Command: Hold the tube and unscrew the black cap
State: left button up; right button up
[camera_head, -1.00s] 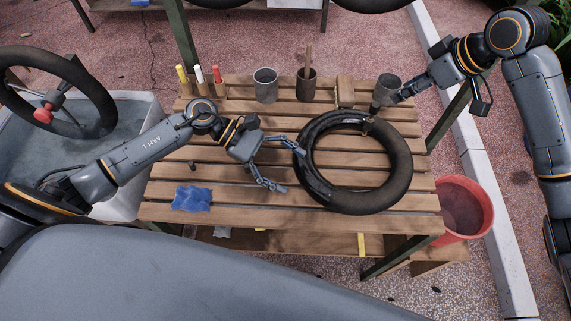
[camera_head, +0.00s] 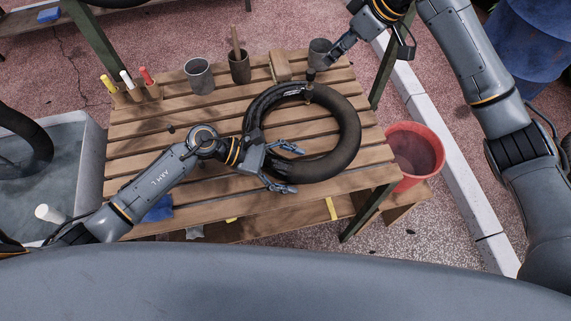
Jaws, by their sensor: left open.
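The black tube (camera_head: 347,127) lies flat as a ring on the slatted wooden table. Its valve (camera_head: 309,92) stands up at the top of the ring, with a small black cap (camera_head: 311,75) on it. My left gripper (camera_head: 292,168) is open at the tube's lower left. One finger is over the ring's inner edge, the other by its outer lower edge; contact cannot be told. My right gripper (camera_head: 333,58) is above and right of the cap, apart from it, in front of a dark cup. Its finger opening is too small to tell.
On the table (camera_head: 222,113) stand a grey cup (camera_head: 199,76), a brown cup (camera_head: 240,69) with a stick, a dark cup (camera_head: 318,51), a wooden block (camera_head: 280,66) and several markers (camera_head: 126,79). A red bucket (camera_head: 415,152) is right; a blue cloth (camera_head: 158,210) lies front left.

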pick_arm(q)
jog(key=shift+c, duration=0.2)
jog(key=c, duration=1.5)
pick_arm(e)
jog(key=m+h, duration=0.4)
jog(key=m, duration=0.5)
send_near(311, 71)
jog(key=shift+t, duration=0.3)
jog(key=shift+s+x, duration=0.15)
jog(key=shift+x, duration=2.1)
jog(key=shift+s+x, duration=0.15)
jog(key=shift+x, duration=2.1)
jog(key=shift+f, duration=0.1)
